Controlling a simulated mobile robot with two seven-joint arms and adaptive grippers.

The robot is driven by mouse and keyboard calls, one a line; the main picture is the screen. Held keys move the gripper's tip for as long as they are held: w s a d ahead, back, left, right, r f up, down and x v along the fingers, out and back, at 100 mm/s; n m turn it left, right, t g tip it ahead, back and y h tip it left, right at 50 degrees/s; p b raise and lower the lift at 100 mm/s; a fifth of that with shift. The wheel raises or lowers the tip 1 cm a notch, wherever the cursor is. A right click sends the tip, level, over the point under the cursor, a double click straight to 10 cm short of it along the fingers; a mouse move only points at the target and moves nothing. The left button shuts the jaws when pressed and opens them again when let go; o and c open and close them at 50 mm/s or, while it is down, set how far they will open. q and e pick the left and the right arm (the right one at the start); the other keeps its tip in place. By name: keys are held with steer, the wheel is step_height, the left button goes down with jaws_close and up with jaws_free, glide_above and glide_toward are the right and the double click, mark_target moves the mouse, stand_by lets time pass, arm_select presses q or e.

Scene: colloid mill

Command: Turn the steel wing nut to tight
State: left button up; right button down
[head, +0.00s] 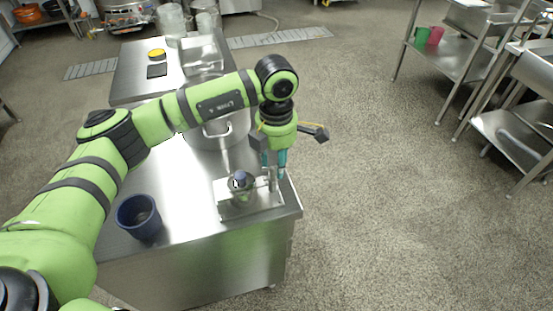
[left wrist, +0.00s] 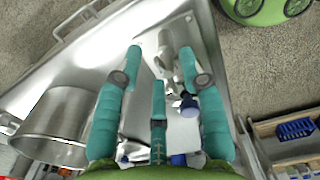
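The small steel mill (head: 240,190) stands on a flat plate near the front right corner of the steel table (head: 185,215). My left gripper (head: 274,170) points down at the right end of the mill, beside a thin upright steel part. In the left wrist view, the teal fingers of my left gripper (left wrist: 162,56) are spread apart. A shiny steel fitting (left wrist: 166,52) shows between the fingertips, with no clear contact. I cannot make out the wing nut's wings or tell it surely from this fitting. My right gripper is not in view.
A dark blue cup (head: 139,217) stands at the table's front left. A large steel pot (head: 218,132) stands behind the mill, partly hidden by my left arm. A second table with clear containers (head: 172,22) lies farther back. Open floor lies to the right, before steel shelves (head: 462,50).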

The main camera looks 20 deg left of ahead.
arm_select(q)
step_height(320, 180, up, 12)
stand_by(0.5)
stand_by(0.3)
